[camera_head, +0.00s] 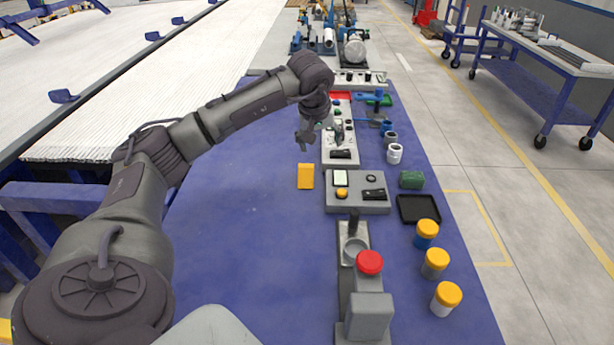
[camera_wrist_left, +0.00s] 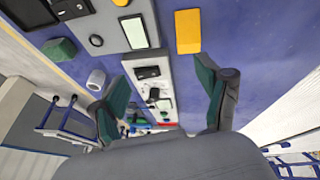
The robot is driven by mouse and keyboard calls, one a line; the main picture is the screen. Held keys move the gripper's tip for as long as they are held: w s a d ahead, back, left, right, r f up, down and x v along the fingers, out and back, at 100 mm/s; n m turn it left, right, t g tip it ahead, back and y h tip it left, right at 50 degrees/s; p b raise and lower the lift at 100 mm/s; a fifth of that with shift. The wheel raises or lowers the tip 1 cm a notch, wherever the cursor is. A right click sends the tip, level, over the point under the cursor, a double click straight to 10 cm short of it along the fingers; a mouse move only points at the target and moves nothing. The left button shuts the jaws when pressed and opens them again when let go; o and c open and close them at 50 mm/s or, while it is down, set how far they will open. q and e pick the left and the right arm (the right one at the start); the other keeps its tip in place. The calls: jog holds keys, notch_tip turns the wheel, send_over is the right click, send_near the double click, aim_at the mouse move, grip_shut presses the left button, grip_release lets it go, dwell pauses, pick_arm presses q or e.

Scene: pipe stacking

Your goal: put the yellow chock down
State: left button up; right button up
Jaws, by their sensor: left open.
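The yellow chock (camera_head: 305,176) lies on the blue table top, just left of a grey control box. It also shows in the left wrist view as a yellow block (camera_wrist_left: 188,31) near the top, beyond the fingertips. My left gripper (camera_head: 321,138) is above the table, farther back than the chock and apart from it. Its two green-padded fingers are spread wide in the left wrist view (camera_wrist_left: 160,80), with nothing held between them. My right gripper shows in neither view.
The grey control box (camera_head: 357,205) stands right of the chock. A red button station (camera_head: 369,263), yellow-capped jars (camera_head: 435,264), a black tray (camera_head: 419,209) and a green block (camera_head: 411,179) are nearby. The blue table (camera_head: 240,230) is clear left of the chock.

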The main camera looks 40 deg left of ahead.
pick_arm(q)
jog(key=s+a+f+m+y, duration=0.1)
jog(key=s+a, duration=0.1)
jog(key=a, duration=0.1)
send_near(306, 169)
jog(key=shift+g, duration=0.3)
jog(key=x, duration=0.4)
jog(key=shift+w+d+f, duration=0.25)
jog(key=shift+w, duration=0.2)
jog(key=x, duration=0.5)
jog(key=shift+s+a+f+p, duration=0.1)
jog(key=shift+a+f+p, duration=0.25)
jog(key=shift+p, duration=0.05)
jog(key=c, duration=1.2)
jog(key=shift+c, duration=1)
jog(key=shift+r, duration=0.1)
jog(key=shift+r, duration=0.1)
